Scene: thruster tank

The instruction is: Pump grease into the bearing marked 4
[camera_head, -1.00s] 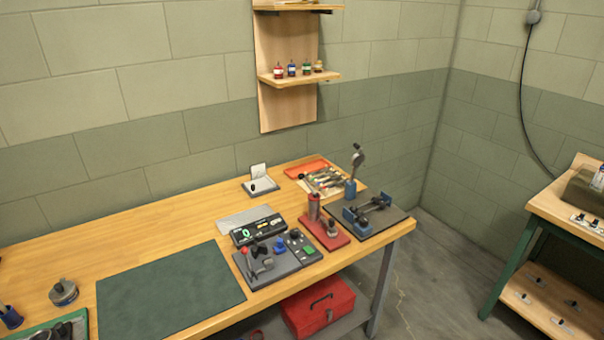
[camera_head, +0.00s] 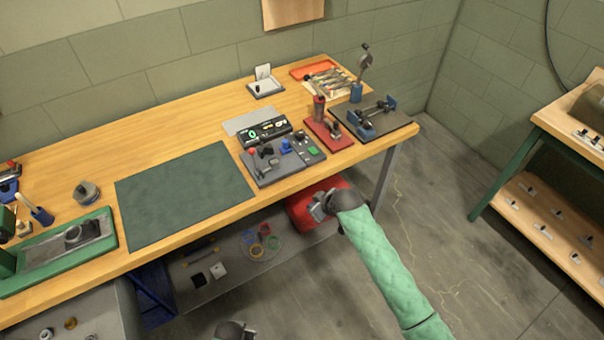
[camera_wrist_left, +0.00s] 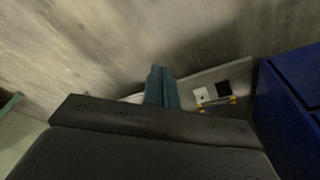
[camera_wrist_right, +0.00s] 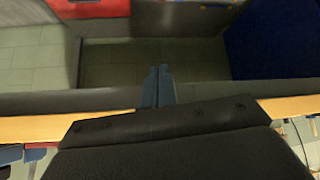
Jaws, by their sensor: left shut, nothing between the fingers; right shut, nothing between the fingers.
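No bearing marked 4 can be made out. Small dark fittings on white plates sit on the right-hand stand (camera_head: 543,229); I cannot tell whether they are bearings, and no numbers are readable.
The wooden bench (camera_head: 165,130) carries a dark green mat (camera_head: 185,195), a control box with a green display (camera_head: 266,133) and a green-framed tray (camera_head: 105,222). Open floor lies between bench and stand.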

